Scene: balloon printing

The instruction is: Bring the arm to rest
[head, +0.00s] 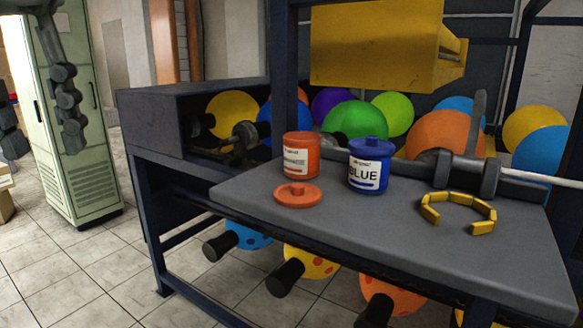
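My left gripper (44,145) hangs at the left edge of the head view, fingers pointing down. One dark finger shows in front of the green cabinet and the other is partly cut off by the frame edge. A wide gap lies between them, and I see nothing held there. It is well apart from the table. My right gripper is not in view. On the grey tabletop (380,235), an orange-red paint can (298,163) stands open with its lid (298,194) lying in front. A blue paint can (370,172) stands beside it with its lid on.
A pale green cabinet (95,165) stands behind my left gripper. Yellow segments (432,214) form an open ring on the table's right. Balloons (355,120) fill the rack behind; spotted ones (310,263) are below. A yellow block (370,45) hangs above. The tiled floor (75,265) at left is clear.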

